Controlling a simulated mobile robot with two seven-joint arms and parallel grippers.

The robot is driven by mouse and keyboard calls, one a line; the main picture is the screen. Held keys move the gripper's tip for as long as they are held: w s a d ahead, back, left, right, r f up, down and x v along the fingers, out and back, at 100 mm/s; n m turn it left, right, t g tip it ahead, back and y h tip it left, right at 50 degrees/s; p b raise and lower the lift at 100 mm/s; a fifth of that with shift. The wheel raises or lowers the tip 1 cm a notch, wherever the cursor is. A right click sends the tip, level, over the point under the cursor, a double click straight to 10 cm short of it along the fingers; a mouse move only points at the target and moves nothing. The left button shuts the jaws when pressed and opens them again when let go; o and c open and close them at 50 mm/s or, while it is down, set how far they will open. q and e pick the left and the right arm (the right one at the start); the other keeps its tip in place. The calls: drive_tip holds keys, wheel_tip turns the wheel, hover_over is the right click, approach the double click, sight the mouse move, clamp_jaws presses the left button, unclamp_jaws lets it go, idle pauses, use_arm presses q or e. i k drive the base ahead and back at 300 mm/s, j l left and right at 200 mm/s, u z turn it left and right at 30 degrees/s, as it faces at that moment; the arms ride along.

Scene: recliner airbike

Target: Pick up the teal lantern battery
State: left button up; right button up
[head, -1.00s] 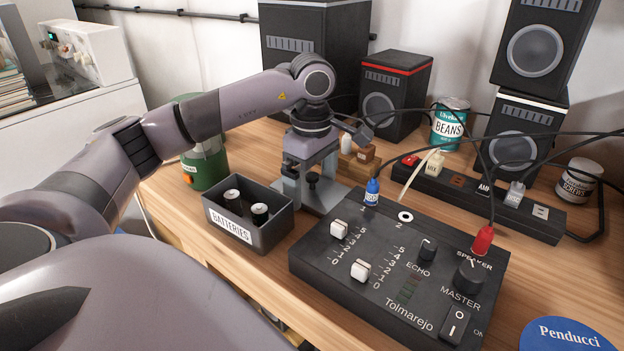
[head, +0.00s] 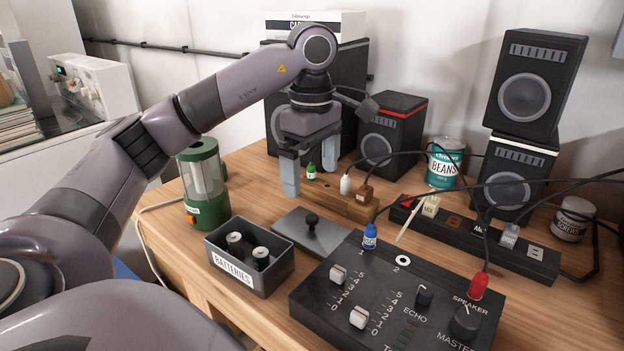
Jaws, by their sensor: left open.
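The grey box labelled BATTERIES (head: 232,272) stands open on the table. Two upright batteries with pale tops are inside: a left battery (head: 236,246) and a right battery (head: 262,258). The right one has a dark green-teal side; the left one's colour is hard to tell, and the box walls hide their lower parts. My left gripper (head: 310,182) is open and empty, pointing down, above and behind the box to its right. A flat grey lid (head: 335,240) with a black knob lies on the table just right of the box. My right gripper is not in view.
A green lantern (head: 205,208) stands left of the box. The black mixer (head: 390,305) is at front right. A wooden block with plugs (head: 340,206) lies behind the lid. Speakers (head: 390,138), a beans can (head: 444,165) and a power strip (head: 480,240) stand farther back.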

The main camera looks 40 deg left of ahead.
sight(261, 259)
drive_tip(key=k, duration=1)
